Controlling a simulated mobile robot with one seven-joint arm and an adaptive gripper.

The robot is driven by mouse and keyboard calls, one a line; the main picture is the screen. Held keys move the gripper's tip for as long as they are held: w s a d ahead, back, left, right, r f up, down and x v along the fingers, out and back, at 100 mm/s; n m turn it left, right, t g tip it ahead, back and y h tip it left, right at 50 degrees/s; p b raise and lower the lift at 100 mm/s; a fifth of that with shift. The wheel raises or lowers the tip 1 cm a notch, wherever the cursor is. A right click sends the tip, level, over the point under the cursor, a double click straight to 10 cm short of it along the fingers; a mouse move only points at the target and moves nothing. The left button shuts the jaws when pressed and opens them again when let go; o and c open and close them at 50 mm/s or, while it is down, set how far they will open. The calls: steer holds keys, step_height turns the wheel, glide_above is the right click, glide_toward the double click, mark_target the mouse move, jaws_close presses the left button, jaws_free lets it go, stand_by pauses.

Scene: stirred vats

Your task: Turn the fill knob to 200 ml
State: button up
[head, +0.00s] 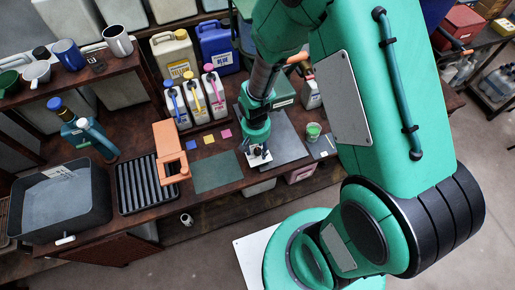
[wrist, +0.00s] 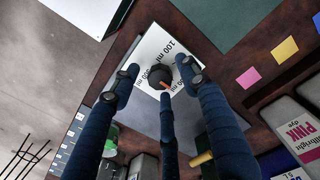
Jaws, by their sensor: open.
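My gripper (head: 256,150) hangs low over a white dial plate (head: 259,159) on the workbench in the head view. In the wrist view the white plate (wrist: 154,46) carries printed labels. One reads "100 ml"; others are partly covered by the knob and fingers. A round dark knob (wrist: 159,75) with an orange mark stands on the plate. My gripper (wrist: 160,80) is open, with dark blue fingers spread around the knob. I cannot tell whether any finger touches it. The orange mark lies on the knob's lower side in the picture, and the label it points at is not readable.
White jugs (head: 214,91) with coloured caps stand behind left. Small coloured squares (head: 209,139) and a green mat (head: 217,172) lie left of the plate. A green-topped cup (head: 313,131) stands to the right. An orange stand (head: 170,150) and dark basin (head: 62,205) are further left.

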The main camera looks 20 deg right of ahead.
step_height(320, 180, up, 12)
steer(key=shift+a, duration=0.2)
stand_by(0.6)
stand_by(0.5)
step_height(320, 180, up, 19)
steer(key=t, duration=0.3)
glide_above(256, 150)
steer(key=s+d, duration=0.1)
steer(key=s, duration=0.3)
steer(key=s+d+r+n+t, duration=0.1)
steer(key=s+r+t, duration=0.1)
steer(key=s+r, duration=0.9)
step_height(256, 150, up, 2)
steer(key=shift+s+r+n+t, duration=0.1)
steer(key=shift+s+n+t, duration=0.1)
steer(key=shift+n+t, duration=0.15)
stand_by(0.4)
